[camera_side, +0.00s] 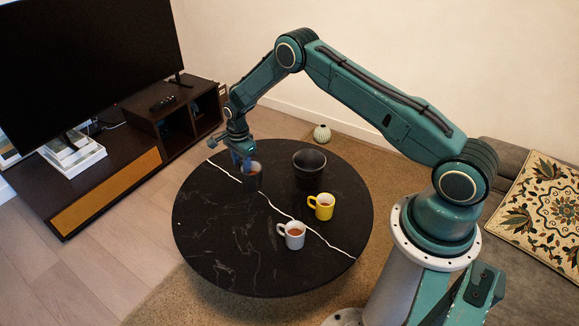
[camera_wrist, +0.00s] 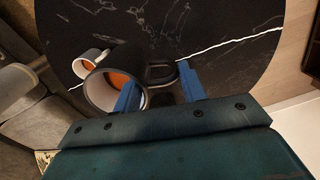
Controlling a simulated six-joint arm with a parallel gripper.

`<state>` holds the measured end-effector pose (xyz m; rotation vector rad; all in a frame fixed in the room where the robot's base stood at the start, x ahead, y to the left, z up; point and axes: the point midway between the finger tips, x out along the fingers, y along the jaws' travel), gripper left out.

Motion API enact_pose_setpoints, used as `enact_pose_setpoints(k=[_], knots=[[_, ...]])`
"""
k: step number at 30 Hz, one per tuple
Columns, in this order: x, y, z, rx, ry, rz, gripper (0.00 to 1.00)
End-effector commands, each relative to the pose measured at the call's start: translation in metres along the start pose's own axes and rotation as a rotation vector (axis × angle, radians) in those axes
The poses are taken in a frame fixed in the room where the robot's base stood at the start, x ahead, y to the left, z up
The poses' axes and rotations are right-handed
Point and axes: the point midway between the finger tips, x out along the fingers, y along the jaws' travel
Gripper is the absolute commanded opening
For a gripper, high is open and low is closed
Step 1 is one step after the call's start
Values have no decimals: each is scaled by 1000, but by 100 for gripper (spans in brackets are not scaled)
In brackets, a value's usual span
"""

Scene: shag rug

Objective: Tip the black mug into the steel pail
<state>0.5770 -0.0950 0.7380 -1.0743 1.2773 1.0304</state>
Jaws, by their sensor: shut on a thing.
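The black mug (camera_side: 253,180) is near the far left part of the round table, below my gripper (camera_side: 241,158). It looks about upright; I cannot tell whether its base touches the table. In the wrist view the black mug (camera_wrist: 98,93) shows a pale inside with orange-brown contents. My gripper (camera_wrist: 160,88) has its blue fingers closed on its handle side; the exact grip is partly hidden. The only pail-like vessel is a dark, nearly black pail (camera_side: 309,170), upright on the table to the right of the mug. I cannot make it out in the wrist view.
A yellow mug (camera_side: 322,207) and a white mug (camera_side: 292,236), both with brownish contents, stand nearer the front of the black marble table (camera_side: 222,240). The white mug (camera_wrist: 88,62) also shows in the wrist view. The table's left front is clear.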

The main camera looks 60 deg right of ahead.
Motion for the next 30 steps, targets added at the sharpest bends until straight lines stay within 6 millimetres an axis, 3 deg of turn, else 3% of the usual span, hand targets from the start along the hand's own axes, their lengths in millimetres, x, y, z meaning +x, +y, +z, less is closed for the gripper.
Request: enact_pose_setpoints(k=[5, 12, 21, 25, 30], knots=[[8, -21, -44, -27, -1, -53, 4], [20, -46, -122, -91, -9, -146, 4], [29, -58, -219, -167, -26, -255, 4], [31, -58, -247, -190, -32, -285, 4], [32, -57, -265, -206, -38, -305, 4]])
